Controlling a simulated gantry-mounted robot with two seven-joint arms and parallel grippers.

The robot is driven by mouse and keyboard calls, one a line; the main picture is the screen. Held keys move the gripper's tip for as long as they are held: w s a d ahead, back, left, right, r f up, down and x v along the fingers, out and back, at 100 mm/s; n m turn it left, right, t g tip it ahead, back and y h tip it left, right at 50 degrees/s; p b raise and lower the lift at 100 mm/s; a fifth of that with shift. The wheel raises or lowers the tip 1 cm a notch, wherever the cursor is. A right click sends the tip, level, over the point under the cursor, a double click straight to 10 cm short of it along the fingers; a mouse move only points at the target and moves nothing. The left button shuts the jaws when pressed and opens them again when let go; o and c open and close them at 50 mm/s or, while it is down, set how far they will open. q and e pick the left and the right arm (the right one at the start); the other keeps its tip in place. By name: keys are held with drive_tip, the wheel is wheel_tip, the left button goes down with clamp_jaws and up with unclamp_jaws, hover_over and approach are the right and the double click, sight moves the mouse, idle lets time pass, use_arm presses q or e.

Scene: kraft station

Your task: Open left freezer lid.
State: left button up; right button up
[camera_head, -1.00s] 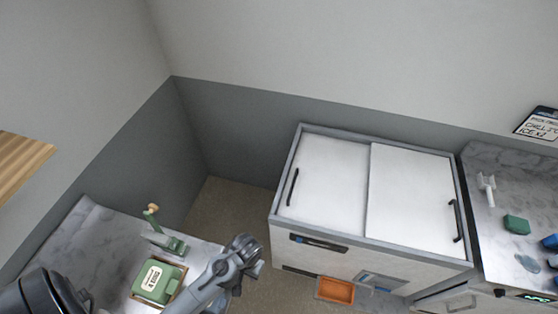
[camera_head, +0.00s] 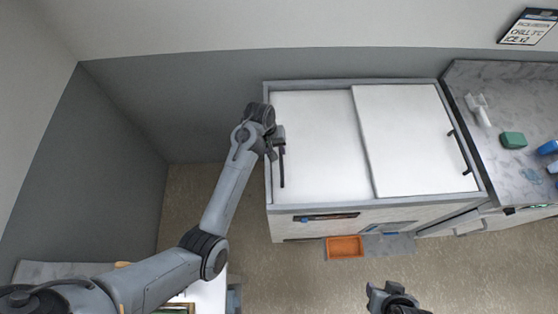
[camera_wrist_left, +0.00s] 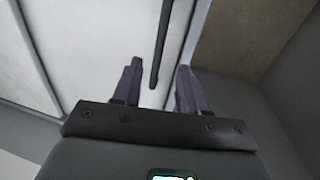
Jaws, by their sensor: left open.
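The freezer's left lid (camera_head: 318,150) is a white sliding panel lying shut beside the right lid (camera_head: 412,140). Its dark bar handle (camera_head: 282,170) runs along the lid's left side. My left gripper (camera_head: 279,140) is over the far part of this handle. In the left wrist view my left gripper (camera_wrist_left: 159,66) is open, with the handle (camera_wrist_left: 164,45) showing between its two fingers. I cannot tell whether either finger touches it. The left lid (camera_wrist_left: 100,35) fills much of that view. My right gripper (camera_head: 388,296) shows at the bottom edge, its jaws unclear.
An orange bin (camera_head: 345,247) is at the freezer's front, above the floor (camera_head: 290,275). A marble counter (camera_head: 495,90) with a green block (camera_head: 513,140) and a white scoop-like tool (camera_head: 479,108) stands to the right. Grey wall lies behind and left.

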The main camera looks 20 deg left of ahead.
sight(281, 164)
use_arm(q)
drive_tip(key=f, duration=0.3)
drive_tip(key=d+f, duration=0.1)
drive_tip(key=f, duration=0.5)
drive_tip(key=shift+w+d+f, duration=0.15)
drive_tip(key=shift+w+d, duration=0.15)
drive_tip(key=shift+w, duration=0.05)
clamp_jaws()
